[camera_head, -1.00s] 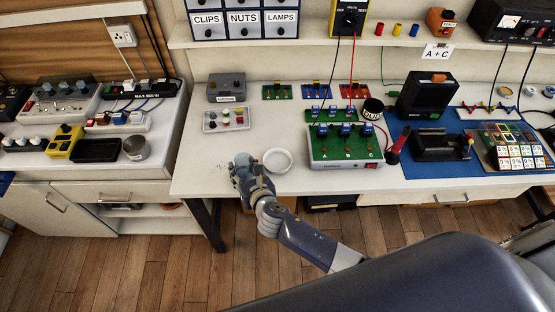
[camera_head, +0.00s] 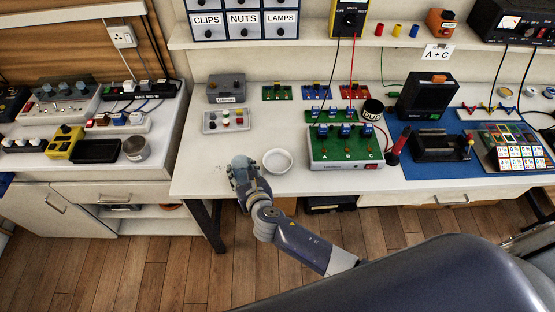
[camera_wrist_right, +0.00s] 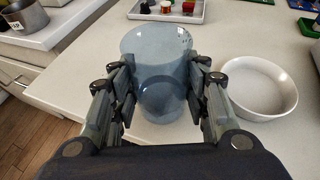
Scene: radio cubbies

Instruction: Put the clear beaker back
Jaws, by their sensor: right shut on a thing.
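The clear beaker (camera_wrist_right: 158,62) is a bluish see-through cup, upright between the fingers of my right gripper (camera_wrist_right: 160,100) in the right wrist view. The fingers are shut on it from both sides. In the head view my right gripper (camera_head: 243,172) is over the front left part of the white table, and the beaker (camera_head: 239,161) is mostly hidden by it. Whether the beaker's base touches the table cannot be told. A white round dish (camera_head: 278,160) sits just right of the gripper, and it also shows in the right wrist view (camera_wrist_right: 259,86). My left gripper is not in view.
A white tray (camera_head: 226,121) with small coloured parts lies behind the gripper. A green board with A, B, C labels (camera_head: 345,148) stands right of the dish. A side bench (camera_head: 75,170) with a metal cup (camera_head: 136,149) is at left, across a gap.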

